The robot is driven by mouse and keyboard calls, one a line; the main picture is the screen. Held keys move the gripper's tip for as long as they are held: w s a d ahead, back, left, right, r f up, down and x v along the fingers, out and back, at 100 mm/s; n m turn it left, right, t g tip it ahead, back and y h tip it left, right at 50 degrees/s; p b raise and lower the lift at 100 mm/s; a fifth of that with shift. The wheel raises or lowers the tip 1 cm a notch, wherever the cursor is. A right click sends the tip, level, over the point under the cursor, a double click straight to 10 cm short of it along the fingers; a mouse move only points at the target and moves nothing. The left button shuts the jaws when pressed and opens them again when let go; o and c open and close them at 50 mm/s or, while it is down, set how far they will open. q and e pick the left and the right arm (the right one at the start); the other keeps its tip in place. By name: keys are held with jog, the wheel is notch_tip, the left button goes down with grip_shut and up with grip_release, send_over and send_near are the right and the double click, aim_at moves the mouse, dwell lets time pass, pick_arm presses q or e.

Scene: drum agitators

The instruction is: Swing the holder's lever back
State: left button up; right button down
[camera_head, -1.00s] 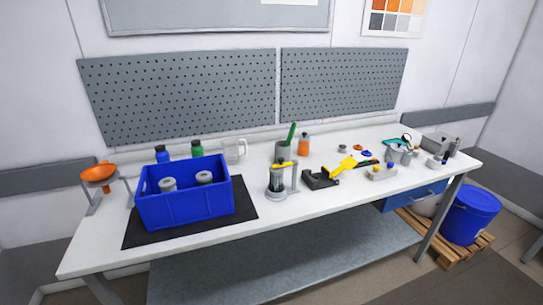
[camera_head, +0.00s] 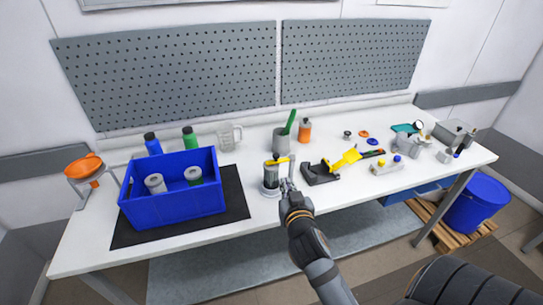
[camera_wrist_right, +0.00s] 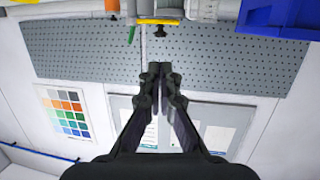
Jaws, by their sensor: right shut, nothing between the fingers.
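A grey holder (camera_head: 270,188) with a dark-topped cylinder stands near the table's front edge, mid-table. A yellow lever (camera_head: 277,161) lies across its top. In the right wrist view a yellow bar (camera_wrist_right: 160,20) with a dark knob shows at the top edge, beyond the fingertips. My right gripper (camera_head: 288,183) is shut and empty, just right of the holder and partly covering its post. Its shut fingers also show in the right wrist view (camera_wrist_right: 158,72). I cannot tell whether it touches the holder. My left gripper is not in view.
A blue crate (camera_head: 172,208) with jars stands on a black mat left of the holder. A black cradle (camera_head: 318,177) with a yellow handle sits close to the right. A grey cup (camera_head: 281,142) and an orange bottle (camera_head: 305,133) stand behind. The front strip of table is mostly clear.

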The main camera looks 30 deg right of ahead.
jog(key=shift+a+r, duration=0.1)
jog(key=shift+r, duration=0.1)
jog(key=p, duration=0.5)
send_near(277, 158)
jog(key=x, duration=0.5)
jog(key=shift+w+r, duration=0.15)
jog(key=shift+w, duration=0.25)
jog(key=shift+w+d+f, duration=0.3)
jog(key=shift+w, duration=0.2)
